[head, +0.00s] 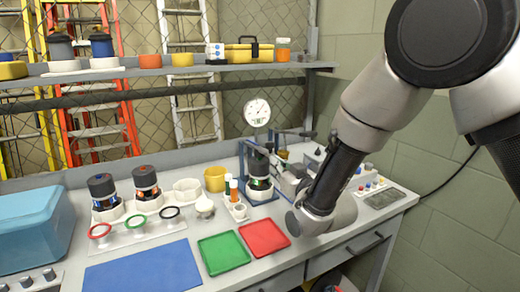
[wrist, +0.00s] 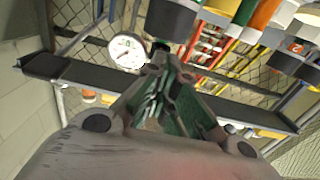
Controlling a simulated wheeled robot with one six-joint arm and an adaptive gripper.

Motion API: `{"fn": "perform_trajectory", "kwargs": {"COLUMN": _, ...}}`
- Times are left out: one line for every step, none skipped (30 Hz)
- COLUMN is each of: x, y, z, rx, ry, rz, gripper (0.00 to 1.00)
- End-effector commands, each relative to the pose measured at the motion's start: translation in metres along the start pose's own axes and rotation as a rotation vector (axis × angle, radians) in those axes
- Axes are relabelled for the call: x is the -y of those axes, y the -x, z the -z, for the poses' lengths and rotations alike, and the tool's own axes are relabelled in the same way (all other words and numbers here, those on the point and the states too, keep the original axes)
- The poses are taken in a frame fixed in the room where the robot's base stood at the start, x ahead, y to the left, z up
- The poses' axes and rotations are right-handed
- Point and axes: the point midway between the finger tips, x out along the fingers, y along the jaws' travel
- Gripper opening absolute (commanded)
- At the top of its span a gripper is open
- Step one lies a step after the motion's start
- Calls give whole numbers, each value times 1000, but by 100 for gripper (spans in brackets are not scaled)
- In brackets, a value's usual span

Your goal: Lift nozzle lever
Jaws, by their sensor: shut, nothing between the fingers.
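The test stand (head: 262,197) has a blue base at the back middle of the bench, with a dark canister (head: 259,164) in it and a round white gauge (head: 257,112) above. Thin blue-grey bars (head: 292,133) reach right from the stand; I cannot tell for certain which part is the nozzle lever. My gripper (wrist: 160,55) is shut and empty in the wrist view, its tips near a dark cylinder (wrist: 172,18) and right of the gauge (wrist: 126,50). Contact cannot be judged. In the head view my wrist is just right of the stand and hides most of the gripper.
Red (head: 264,238) and green (head: 223,253) trays and a blue mat (head: 145,268) lie in front. Two dark canisters, coloured rings, a yellow cup (head: 215,178) and small bottles stand left of the stand. A shelf (head: 160,72) crosses behind. A control panel (head: 370,187) is at right.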

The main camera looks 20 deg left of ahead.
Motion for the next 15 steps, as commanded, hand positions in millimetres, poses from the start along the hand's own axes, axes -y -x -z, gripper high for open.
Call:
{"fn": "perform_trajectory", "kwargs": {"x": -3, "y": -10, "z": 15, "rx": -17, "ry": -3, "rz": -2, "gripper": 0}}
{"fn": "perform_trajectory", "kwargs": {"x": -3, "y": -11, "z": 19, "rx": -17, "ry": -3, "rz": -3, "gripper": 0}}
{"fn": "perform_trajectory", "kwargs": {"x": -3, "y": -11, "z": 22, "rx": -15, "ry": -3, "rz": -3, "gripper": 0}}
{"fn": "perform_trajectory", "kwargs": {"x": -3, "y": -11, "z": 23, "rx": -14, "ry": -3, "rz": -3, "gripper": 0}}
{"fn": "perform_trajectory", "kwargs": {"x": -3, "y": -11, "z": 25, "rx": -13, "ry": -3, "rz": -3, "gripper": 0}}
{"fn": "perform_trajectory", "kwargs": {"x": -3, "y": -12, "z": 26, "rx": -12, "ry": -3, "rz": -3, "gripper": 0}}
{"fn": "perform_trajectory", "kwargs": {"x": -3, "y": -12, "z": 28, "rx": -12, "ry": -3, "rz": -4, "gripper": 0}}
{"fn": "perform_trajectory", "kwargs": {"x": -3, "y": -13, "z": 31, "rx": -12, "ry": -3, "rz": -4, "gripper": 0}}
{"fn": "perform_trajectory", "kwargs": {"x": -3, "y": -14, "z": 35, "rx": -11, "ry": -3, "rz": -4, "gripper": 0}}
{"fn": "perform_trajectory", "kwargs": {"x": -3, "y": -15, "z": 39, "rx": -11, "ry": -3, "rz": -4, "gripper": 0}}
{"fn": "perform_trajectory", "kwargs": {"x": -3, "y": -16, "z": 44, "rx": -13, "ry": -3, "rz": -4, "gripper": 0}}
{"fn": "perform_trajectory", "kwargs": {"x": -3, "y": -18, "z": 50, "rx": -12, "ry": -4, "rz": -5, "gripper": 0}}
{"fn": "perform_trajectory", "kwargs": {"x": -3, "y": -19, "z": 53, "rx": -12, "ry": -4, "rz": -5, "gripper": 0}}
{"fn": "perform_trajectory", "kwargs": {"x": -3, "y": -20, "z": 56, "rx": -11, "ry": -4, "rz": -5, "gripper": 0}}
{"fn": "perform_trajectory", "kwargs": {"x": -3, "y": -20, "z": 60, "rx": -10, "ry": -4, "rz": -5, "gripper": 0}}
